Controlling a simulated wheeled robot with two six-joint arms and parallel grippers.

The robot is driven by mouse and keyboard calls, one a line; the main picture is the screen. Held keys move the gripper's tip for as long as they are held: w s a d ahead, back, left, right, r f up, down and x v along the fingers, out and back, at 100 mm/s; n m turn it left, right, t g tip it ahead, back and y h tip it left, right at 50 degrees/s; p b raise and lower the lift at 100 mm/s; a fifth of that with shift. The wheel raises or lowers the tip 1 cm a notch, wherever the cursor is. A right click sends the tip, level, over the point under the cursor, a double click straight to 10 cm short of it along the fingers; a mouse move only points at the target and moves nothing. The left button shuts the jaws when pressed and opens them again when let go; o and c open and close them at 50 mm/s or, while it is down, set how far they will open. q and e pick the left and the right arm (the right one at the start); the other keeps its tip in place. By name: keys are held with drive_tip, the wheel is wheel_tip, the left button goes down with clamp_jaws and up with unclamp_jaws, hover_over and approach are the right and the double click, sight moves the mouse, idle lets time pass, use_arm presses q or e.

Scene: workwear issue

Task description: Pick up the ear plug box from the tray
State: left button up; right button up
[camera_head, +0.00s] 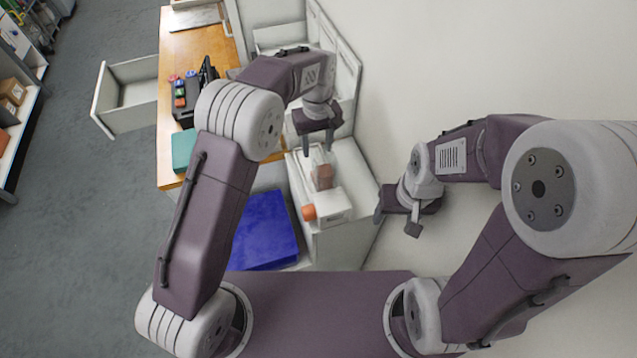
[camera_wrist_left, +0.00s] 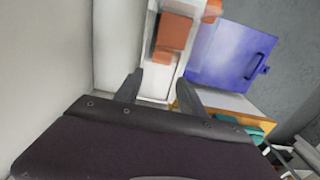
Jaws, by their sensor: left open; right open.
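A white tray (camera_head: 298,184) sits on a white cabinet below my left gripper (camera_head: 318,150). An orange-brown box (camera_head: 323,176) is on the tray, and an orange item (camera_head: 309,212) with a white block (camera_head: 333,206) is nearer to me; I cannot read which is the ear plug box. In the left wrist view an orange box (camera_wrist_left: 173,32) shows beyond the fingertips (camera_wrist_left: 160,92), with a smaller orange part (camera_wrist_left: 162,56) below it. My left gripper is open and empty, above the tray. My right gripper (camera_head: 396,222) is open and empty, right of the cabinet.
A blue panel (camera_head: 262,230) lies left of the tray. A wooden worktop (camera_head: 180,60) with a teal box (camera_head: 184,150) and a dark rack (camera_head: 190,92) is behind it. An open drawer (camera_head: 128,95) juts out at left. Wall stands at right.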

use_arm(q)
drive_tip(key=shift+f, duration=0.7)
drive_tip(key=shift+s+r, duration=0.1)
drive_tip(key=shift+s, duration=0.1)
wheel_tip(320, 180, down, 3)
drive_tip(key=shift+f+p, duration=0.2)
drive_tip(key=shift+p, duration=0.15)
drive_tip(key=shift+w+f, duration=0.1)
drive_tip(key=shift+f, duration=0.1)
wheel_tip(320, 180, down, 4)
drive_tip(key=shift+a+f+p, duration=0.1)
drive_tip(key=shift+f+p, duration=0.1)
drive_tip(key=shift+p, duration=0.6)
drive_tip(key=shift+f, duration=0.4)
clamp_jaws()
drive_tip(key=shift+r, duration=0.1)
drive_tip(key=r+b, duration=0.1)
drive_tip(key=r, duration=0.2)
drive_tip(key=r+b, duration=0.1)
drive_tip(key=r, duration=0.2)
drive_tip(key=shift+a+r, duration=0.2)
drive_tip(key=shift+r, duration=0.15)
drive_tip(key=a+b, duration=0.4)
drive_tip(key=a, duration=1.5)
drive_tip(key=shift+s+a+b, duration=0.3)
use_arm(e)
drive_tip(key=shift+s+f, duration=0.15)
drive_tip(key=shift+f, duration=2.45)
